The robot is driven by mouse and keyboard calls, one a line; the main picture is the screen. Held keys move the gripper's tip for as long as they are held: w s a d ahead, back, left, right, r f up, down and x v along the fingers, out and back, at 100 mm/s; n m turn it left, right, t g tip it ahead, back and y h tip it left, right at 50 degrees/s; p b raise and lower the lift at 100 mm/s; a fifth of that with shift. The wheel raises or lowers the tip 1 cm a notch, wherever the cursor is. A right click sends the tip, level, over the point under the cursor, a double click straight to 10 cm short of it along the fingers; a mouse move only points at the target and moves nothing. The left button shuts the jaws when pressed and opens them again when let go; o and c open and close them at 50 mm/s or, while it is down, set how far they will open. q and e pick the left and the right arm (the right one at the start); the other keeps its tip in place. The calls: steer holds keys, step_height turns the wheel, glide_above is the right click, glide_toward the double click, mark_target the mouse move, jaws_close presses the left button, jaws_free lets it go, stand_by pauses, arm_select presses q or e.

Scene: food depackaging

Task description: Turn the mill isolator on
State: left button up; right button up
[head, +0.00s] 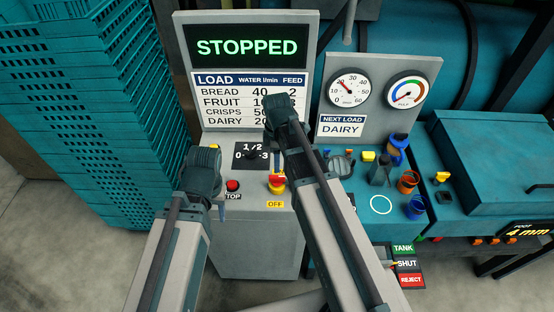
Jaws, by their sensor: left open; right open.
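A red and yellow rotary switch (276,187), which I take to be the mill isolator, is on the sloping top of the grey control console (255,240). A yellow OFF label (275,204) is just below it. My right gripper (280,110) is open, above and beyond the switch, in front of the load chart; its arm passes close to the switch's right side in the picture. My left gripper (205,160) is open and empty, left of the switch. Neither gripper visibly touches it. The finger gaps are hard to make out from here.
A red stop button (232,185) and a dial plate (250,155) are beside the switch. The screen (247,47) reads STOPPED. Stacked teal crates (85,110) stand left. Gauges (350,89), cups (408,181) and a teal machine (490,160) are to the right.

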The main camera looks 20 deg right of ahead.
arm_select(q)
step_height(320, 180, up, 6)
steer(key=p, duration=0.4)
steer(key=shift+f+p, duration=0.1)
steer(key=shift+p, duration=0.2)
arm_select(e)
step_height(320, 180, up, 6)
steer(key=shift+f, duration=0.15)
arm_select(q)
steer(key=shift+f, duration=0.15)
arm_select(e)
steer(key=shift+f, duration=0.1)
arm_select(q)
step_height(320, 180, down, 17)
steer(key=b, duration=1.7)
arm_select(e)
steer(key=s+a+f+m, duration=0.5)
steer(key=s+f, duration=0.2)
steer(key=f, duration=0.1)
steer(key=s+a+f+m+h, duration=0.1)
steer(key=s+a+f+m, duration=0.4)
steer(key=s+f+m, duration=0.1)
step_height(320, 180, down, 3)
steer(key=shift+s+a+r, duration=0.1)
steer(key=shift+s+a, duration=0.05)
steer(key=shift+s, duration=0.6)
arm_select(q)
steer(key=shift+a, duration=0.1)
